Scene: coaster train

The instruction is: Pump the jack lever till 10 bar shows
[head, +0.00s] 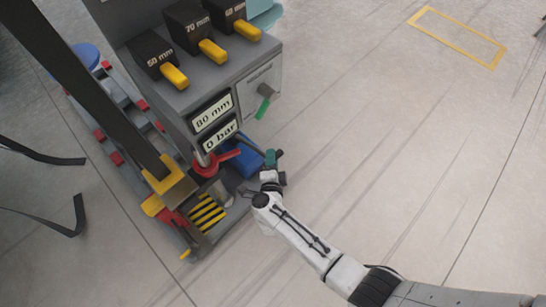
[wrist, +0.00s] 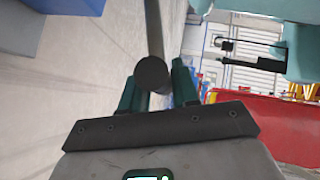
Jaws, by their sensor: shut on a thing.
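The jack lever is a dark rod with a round end (wrist: 152,75), seen between the green fingers of my gripper (wrist: 160,85) in the wrist view. In the head view my gripper (head: 273,158) is at the lever's outer end, right of the blue jack body (head: 246,162), and shut on the rod. Much of the lever is hidden or too small to make out there. The pressure display (head: 219,133) on the grey cabinet reads 0 bar. The display above it (head: 212,111) reads 80 mm.
A red handle (head: 228,156) and a yellow-black striped plate (head: 207,213) are close left of my gripper.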

